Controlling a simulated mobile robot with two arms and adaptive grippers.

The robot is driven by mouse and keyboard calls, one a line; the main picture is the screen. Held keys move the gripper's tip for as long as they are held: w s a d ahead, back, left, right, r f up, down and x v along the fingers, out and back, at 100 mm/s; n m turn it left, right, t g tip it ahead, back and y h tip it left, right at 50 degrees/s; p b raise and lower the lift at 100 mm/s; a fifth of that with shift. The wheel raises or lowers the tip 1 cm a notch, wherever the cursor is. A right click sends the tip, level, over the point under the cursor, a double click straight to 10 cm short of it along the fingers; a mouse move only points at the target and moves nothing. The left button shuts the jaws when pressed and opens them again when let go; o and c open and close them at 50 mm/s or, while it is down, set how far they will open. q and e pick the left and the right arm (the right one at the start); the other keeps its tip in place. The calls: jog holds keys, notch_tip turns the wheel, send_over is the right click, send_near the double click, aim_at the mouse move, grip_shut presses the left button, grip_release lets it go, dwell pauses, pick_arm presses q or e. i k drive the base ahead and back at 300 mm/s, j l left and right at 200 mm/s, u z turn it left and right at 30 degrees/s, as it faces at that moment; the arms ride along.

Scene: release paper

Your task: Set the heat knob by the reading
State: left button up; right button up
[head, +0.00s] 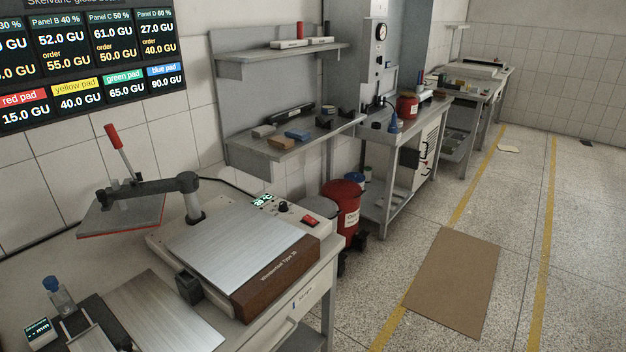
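The heat knob appears to be the small black knob (283,207) on the back right corner of the press (235,250). Beside it are a small green-lit display (262,200), too small to read surely, and a red switch (309,220). The press has a bare metal plate and a brown front; its swing arm with a red-handled lever (118,140) is turned left, off the plate. The wall screen (90,60) shows Panel B 52.0 GU, order 55.0; Panel C 61.0, order 50.0; Panel D 27.0, order 40.0; its left column is cut off. Neither gripper is in view.
A metal sheet (165,315) and a small gauge with a lit display (38,330) lie at the lower left. Shelves (285,145) hold several blocks. A red bin (345,205) stands right of the bench. A brown mat (452,280) lies on open floor between yellow lines.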

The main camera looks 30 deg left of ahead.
aim_at(283, 205)
jog(key=i, duration=2.4)
jog(key=i+u, duration=0.2)
jog(key=u, duration=0.2)
jog(key=i+l+u, duration=0.1)
jog(key=u, duration=0.35)
jog(key=i+l+u, duration=0.15)
jog(key=u, duration=0.25)
jog(key=i+l+u, duration=0.25)
jog(key=u, duration=3)
